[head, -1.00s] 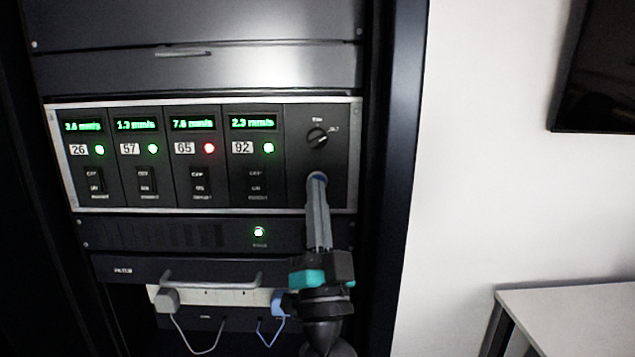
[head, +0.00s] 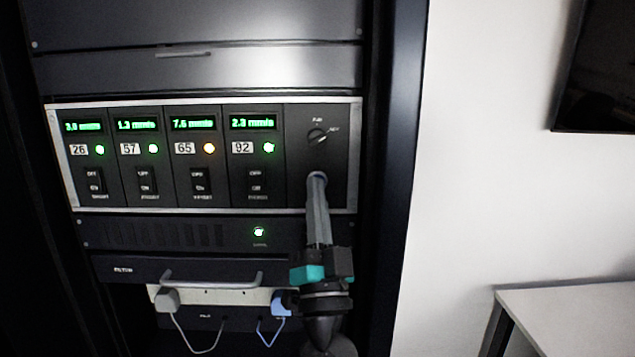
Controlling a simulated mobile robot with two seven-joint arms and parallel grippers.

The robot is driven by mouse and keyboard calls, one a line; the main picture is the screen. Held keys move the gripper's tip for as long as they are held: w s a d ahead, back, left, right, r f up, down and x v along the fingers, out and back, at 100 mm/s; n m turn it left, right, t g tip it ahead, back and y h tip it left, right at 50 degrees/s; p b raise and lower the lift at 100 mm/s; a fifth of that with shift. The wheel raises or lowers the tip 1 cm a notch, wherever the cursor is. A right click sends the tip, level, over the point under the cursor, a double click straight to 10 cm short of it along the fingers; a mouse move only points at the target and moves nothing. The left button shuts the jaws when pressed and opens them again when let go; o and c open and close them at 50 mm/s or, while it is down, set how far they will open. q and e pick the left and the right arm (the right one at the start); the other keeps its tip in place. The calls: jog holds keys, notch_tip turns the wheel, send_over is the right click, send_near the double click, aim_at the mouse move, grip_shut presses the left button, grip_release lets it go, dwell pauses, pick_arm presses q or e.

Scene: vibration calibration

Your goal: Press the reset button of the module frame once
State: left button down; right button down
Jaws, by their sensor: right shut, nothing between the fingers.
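The module frame (head: 330,198) is a silver-edged panel in the rack with several modules labelled 26, 57, 65 and 92. Each has a green display, a lamp and a switch. The lamp of module 65 (head: 209,148) glows amber; the other module lamps are green. My right gripper (head: 317,178) is shut and empty, its fingertips at the right-hand section of the frame, below the rotary knob (head: 317,137). The reset button is mostly hidden behind the fingertips, with a bluish edge showing. I cannot tell whether they touch it. My left gripper is not in view.
Below the frame are a unit with a lit lamp (head: 259,232), a drawer with a bar handle (head: 212,283), and a grey plug (head: 167,299) and blue plug (head: 281,303) with cables. A white table (head: 575,305) stands at right.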

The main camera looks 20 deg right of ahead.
jog(key=shift+s, duration=0.1)
jog(key=shift+s+a+p, duration=0.25)
jog(key=shift+s+p, duration=0.15)
jog(key=shift+s, duration=0.3)
jog(key=s+p, duration=0.1)
jog(key=s, duration=0.1)
jog(key=s+a+p, duration=0.1)
jog(key=s, duration=0.1)
jog(key=shift+s+a, duration=0.2)
jog(key=shift+s, duration=0.2)
jog(key=shift+w+f, duration=0.1)
jog(key=shift+f, duration=0.05)
